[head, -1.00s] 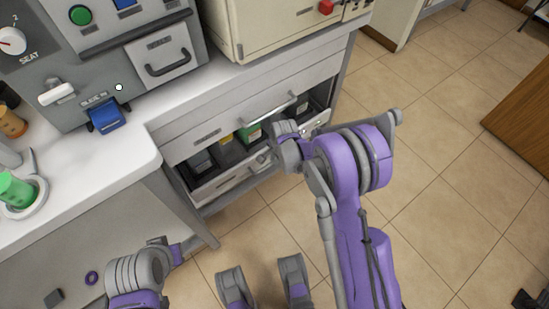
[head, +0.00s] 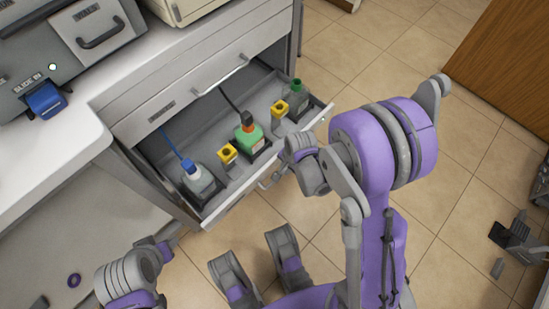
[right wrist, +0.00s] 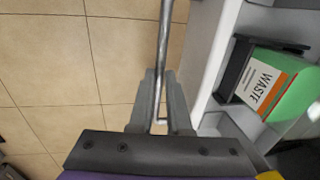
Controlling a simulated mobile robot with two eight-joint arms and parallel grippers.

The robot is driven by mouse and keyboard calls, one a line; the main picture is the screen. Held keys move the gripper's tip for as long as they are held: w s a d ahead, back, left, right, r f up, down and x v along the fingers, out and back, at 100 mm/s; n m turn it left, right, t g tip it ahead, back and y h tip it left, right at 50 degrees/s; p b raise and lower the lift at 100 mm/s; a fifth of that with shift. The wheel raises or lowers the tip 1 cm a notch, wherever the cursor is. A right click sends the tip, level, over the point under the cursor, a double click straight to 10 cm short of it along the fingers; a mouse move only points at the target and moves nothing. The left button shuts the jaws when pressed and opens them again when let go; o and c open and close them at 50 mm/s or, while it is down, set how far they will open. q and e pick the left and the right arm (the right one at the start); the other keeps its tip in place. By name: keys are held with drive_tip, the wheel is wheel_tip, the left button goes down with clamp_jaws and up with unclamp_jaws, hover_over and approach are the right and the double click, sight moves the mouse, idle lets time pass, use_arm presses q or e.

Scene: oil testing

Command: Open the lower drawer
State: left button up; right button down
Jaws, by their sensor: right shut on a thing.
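The lower drawer (head: 312,124) of the grey cabinet stands well out, its inside open to view in the head view. Its bar handle shows in the right wrist view (right wrist: 163,60). My right gripper (right wrist: 160,100) is shut on this handle, at the drawer's front; in the head view my right wrist hides much of the gripper. My left gripper (head: 160,247) is low at the left, apart from the drawer, and its jaws are too small to make out.
The drawer holds a green waste bottle (head: 249,136), a clear blue-capped bottle (head: 198,178), yellow-topped items (head: 228,152) and another green-necked bottle (head: 294,92). The upper drawer (head: 160,105) is shut.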

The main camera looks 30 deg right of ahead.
drive_tip(key=shift+s+d, duration=0.35)
drive_tip(key=shift+s, duration=0.5)
drive_tip(key=c, duration=0.9)
unclamp_jaws()
drive_tip(key=shift+o, duration=0.2)
wheel_tip(320, 180, up, 11)
drive_tip(key=s+p, duration=0.2)
drive_tip(key=p, duration=0.2)
drive_tip(key=shift+d+f, duration=0.2)
drive_tip(key=shift+d, duration=0.15)
